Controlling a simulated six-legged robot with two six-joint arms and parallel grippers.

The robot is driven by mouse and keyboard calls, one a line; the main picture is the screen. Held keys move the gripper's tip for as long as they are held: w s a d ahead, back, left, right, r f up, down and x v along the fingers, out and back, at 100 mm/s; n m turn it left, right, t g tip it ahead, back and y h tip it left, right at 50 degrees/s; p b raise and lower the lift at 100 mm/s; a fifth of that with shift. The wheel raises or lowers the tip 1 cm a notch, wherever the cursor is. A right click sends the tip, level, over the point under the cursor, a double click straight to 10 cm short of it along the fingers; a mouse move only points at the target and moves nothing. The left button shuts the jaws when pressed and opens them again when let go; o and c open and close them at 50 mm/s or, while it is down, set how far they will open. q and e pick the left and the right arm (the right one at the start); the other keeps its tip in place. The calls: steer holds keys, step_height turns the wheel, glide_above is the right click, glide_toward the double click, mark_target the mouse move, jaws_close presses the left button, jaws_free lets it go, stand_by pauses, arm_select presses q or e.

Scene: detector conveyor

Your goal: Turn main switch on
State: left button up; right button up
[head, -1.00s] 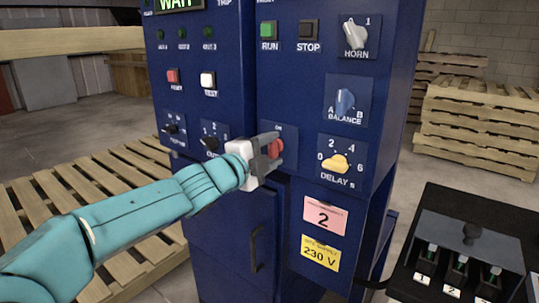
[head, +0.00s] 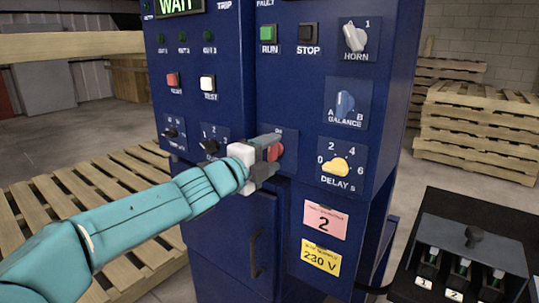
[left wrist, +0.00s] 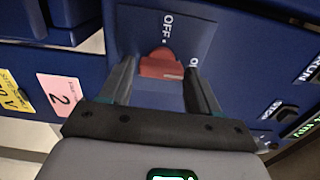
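The main switch is a red knob (head: 274,151) on a square plate in the middle of the blue cabinet. It also shows in the left wrist view (left wrist: 161,65), with "OFF" lettering beside it on the plate. My left gripper (head: 268,154) is at the knob, with its fingers reaching toward the panel. In the left wrist view the two fingers (left wrist: 160,82) are apart, one on each side of the knob, with narrow gaps visible. The gripper hides part of the plate. Which mark the knob points at is hard to tell. My right gripper is not in view.
The yellow delay knob (head: 336,166) and blue balance knob (head: 345,103) are close on the right. A black rotary knob (head: 210,146) is close on the left. A cabinet door handle (head: 257,251) is below. A black detector box (head: 470,245) stands at the lower right.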

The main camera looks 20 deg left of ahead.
arm_select(q)
steer(key=shift+o, duration=0.5)
steer(key=shift+s, duration=0.1)
steer(key=shift+s+a, duration=0.15)
steer(key=shift+s, duration=0.1)
steer(key=p+v, duration=0.1)
steer(key=v, duration=1.4)
steer(key=shift+s, duration=0.3)
steer(key=shift+a, duration=0.15)
